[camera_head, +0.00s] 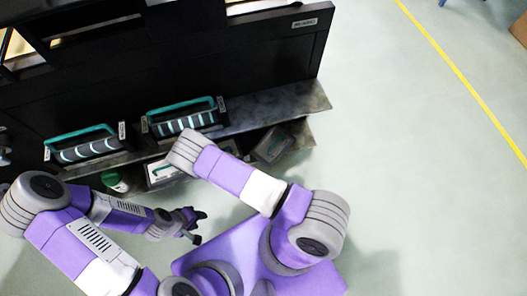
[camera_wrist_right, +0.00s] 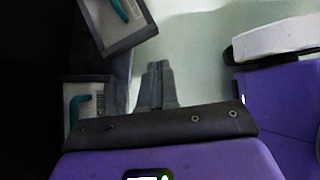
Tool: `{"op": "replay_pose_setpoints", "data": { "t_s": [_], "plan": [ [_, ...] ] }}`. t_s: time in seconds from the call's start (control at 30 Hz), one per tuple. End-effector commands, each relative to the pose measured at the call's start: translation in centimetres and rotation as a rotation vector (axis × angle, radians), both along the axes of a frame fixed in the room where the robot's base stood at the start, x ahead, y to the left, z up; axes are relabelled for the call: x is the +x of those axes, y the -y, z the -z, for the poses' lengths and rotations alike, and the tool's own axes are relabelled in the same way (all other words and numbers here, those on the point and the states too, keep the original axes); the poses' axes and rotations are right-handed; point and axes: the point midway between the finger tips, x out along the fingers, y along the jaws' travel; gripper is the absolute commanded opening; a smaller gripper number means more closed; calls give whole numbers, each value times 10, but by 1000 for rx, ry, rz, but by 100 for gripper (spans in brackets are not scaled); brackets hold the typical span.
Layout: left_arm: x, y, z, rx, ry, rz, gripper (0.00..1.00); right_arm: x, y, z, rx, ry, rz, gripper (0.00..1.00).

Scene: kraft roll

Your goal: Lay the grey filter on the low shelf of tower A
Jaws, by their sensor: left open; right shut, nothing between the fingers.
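Box-shaped filters with grey frames and teal handles lie on the lower shelf (camera_head: 303,137) of the black tower; I cannot tell which is the task's grey filter. One filter (camera_head: 272,146) lies tilted near the shelf's right end, and another (camera_head: 160,172) sits further left, partly behind my right arm. Two such boxes show in the right wrist view, one at the top (camera_wrist_right: 118,22) and one at the left (camera_wrist_right: 88,102). My right gripper (camera_wrist_right: 155,66) is shut and empty, beside these boxes. My left gripper (camera_head: 199,227) is open and empty, over the floor before the shelf.
Two larger units with teal handles, left (camera_head: 88,147) and right (camera_head: 184,118), stand on the upper shelf (camera_head: 275,108). A green-and-white round item (camera_head: 116,181) is below. The tower's label (camera_head: 305,22) is unreadable. Open floor (camera_head: 410,150) with a yellow line lies to the right.

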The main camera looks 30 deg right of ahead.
Motion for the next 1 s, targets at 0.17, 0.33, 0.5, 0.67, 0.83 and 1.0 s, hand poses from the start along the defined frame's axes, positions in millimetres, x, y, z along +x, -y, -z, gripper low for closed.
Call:
{"op": "replay_pose_setpoints", "data": {
  "t_s": [0.17,0.33,0.5,0.67,0.83,1.0],
  "plan": [
    [0,0,-2,0,0,0,43,34,0,-11,-121,26,-167,0],
    [0,0,6,0,0,0,43,38,14,3,-129,26,-175,0],
    [0,0,20,0,0,0,43,41,39,31,-127,24,-171,0],
    [0,0,32,0,0,0,43,45,63,55,-125,25,-170,0],
    [0,0,38,0,0,0,43,51,88,58,-125,26,-170,0],
    [0,0,42,0,0,0,43,54,103,57,-123,27,-170,0]
  ]
}}
